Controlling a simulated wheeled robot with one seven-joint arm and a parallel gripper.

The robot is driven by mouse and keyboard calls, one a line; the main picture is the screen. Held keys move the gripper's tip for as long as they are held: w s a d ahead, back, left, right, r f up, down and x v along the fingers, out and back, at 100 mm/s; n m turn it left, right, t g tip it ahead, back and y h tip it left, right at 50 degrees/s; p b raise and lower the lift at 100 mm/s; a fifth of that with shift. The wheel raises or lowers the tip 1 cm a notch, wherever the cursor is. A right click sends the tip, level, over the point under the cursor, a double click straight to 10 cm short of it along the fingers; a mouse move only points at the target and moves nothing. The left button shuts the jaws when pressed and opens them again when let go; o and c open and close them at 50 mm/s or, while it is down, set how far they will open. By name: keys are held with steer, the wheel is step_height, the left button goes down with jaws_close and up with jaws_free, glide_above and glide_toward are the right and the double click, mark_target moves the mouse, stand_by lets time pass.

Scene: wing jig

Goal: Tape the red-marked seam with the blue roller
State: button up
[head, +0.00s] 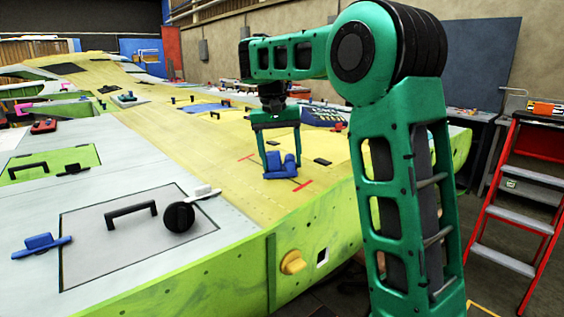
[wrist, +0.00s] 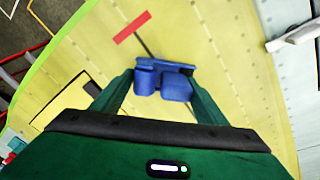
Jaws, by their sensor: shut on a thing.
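The blue roller (head: 281,166) is held in my gripper (head: 282,152) just over the yellow wing panel (head: 215,150). In the wrist view the roller (wrist: 163,80) sits between the two green fingers of my gripper (wrist: 160,92), which is shut on it. A red mark (head: 303,185) lies on the panel right of the roller, and a second, thinner red mark (head: 247,158) lies to its left. The wrist view shows one red mark (wrist: 132,27) with a dark seam line (wrist: 142,45) running from it to the roller. I cannot tell whether the roller touches the panel.
Another blue tool (head: 42,245) lies at the far left. A yellow knob (head: 292,262) juts from the wing's side. A red stepladder (head: 515,200) stands right.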

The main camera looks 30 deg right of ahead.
steer(key=shift+w+a+r, duration=0.1)
steer(key=shift+w+a, duration=0.1)
steer(key=shift+w, duration=0.65)
steer(key=shift+w+a, duration=0.15)
steer(key=shift+w, duration=0.65)
steer(key=shift+w+a, duration=0.15)
steer(key=shift+w, duration=0.7)
steer(key=shift+w+a, duration=0.15)
steer(key=shift+w, duration=0.7)
steer(key=shift+w+a, duration=0.3)
steer(key=shift+w, duration=1.4)
steer(key=shift+w+a, duration=0.35)
steer(key=shift+w, duration=1.3)
steer(key=shift+w+a, duration=0.3)
steer(key=shift+w, duration=1.4)
steer(key=shift+s, duration=0.15)
steer(key=shift+s+d, duration=0.75)
steer(key=shift+s, duration=3.15)
steer(key=shift+s+d, duration=0.8)
steer(key=shift+s, duration=3.1)
steer(key=shift+s+d, duration=0.75)
steer(key=shift+s, duration=3.15)
